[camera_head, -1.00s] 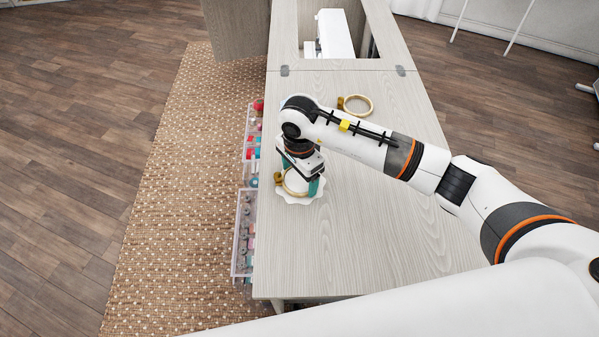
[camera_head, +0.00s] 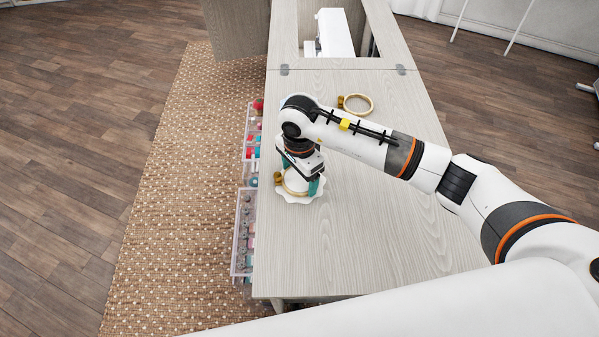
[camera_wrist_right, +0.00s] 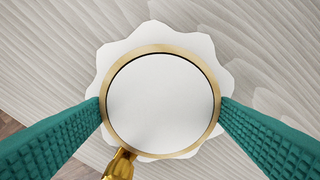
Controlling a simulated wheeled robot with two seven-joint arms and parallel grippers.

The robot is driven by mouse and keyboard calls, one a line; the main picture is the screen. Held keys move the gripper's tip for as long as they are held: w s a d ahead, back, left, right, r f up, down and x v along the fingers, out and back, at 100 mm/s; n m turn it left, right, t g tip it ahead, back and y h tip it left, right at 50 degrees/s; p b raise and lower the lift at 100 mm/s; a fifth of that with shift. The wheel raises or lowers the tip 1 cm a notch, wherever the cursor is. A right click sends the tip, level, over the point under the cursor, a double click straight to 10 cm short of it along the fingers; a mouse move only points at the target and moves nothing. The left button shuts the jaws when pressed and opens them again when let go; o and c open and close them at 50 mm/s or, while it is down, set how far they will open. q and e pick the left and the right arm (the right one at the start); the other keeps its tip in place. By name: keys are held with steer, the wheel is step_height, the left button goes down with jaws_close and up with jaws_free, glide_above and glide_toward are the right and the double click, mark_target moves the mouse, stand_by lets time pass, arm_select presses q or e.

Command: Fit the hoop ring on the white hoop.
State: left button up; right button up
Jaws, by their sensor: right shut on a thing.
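The hoop ring (camera_wrist_right: 211,72) is a wooden band with a brass clasp (camera_wrist_right: 119,163) at its lower left in the right wrist view. My right gripper (camera_wrist_right: 160,108) is shut on it, with a green finger against each side. The white hoop (camera_head: 289,197) with its scalloped white cloth (camera_wrist_right: 200,47) lies below on the table near its left edge. The ring is centred over the cloth, which shows all around it. Whether the ring is seated or just above the cloth I cannot tell. In the head view my right gripper (camera_head: 299,179) partly hides both. My left gripper is not in view.
A second wooden ring with a brass clasp (camera_head: 357,104) lies farther back on the table (camera_head: 365,230). Clear bins of thread spools (camera_head: 243,235) hang along the table's left side. A white sewing machine (camera_head: 334,33) sits at the back. The table's middle and front are clear.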

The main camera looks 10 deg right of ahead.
steer(key=shift+f, duration=0.15)
steer(key=o, duration=0.9)
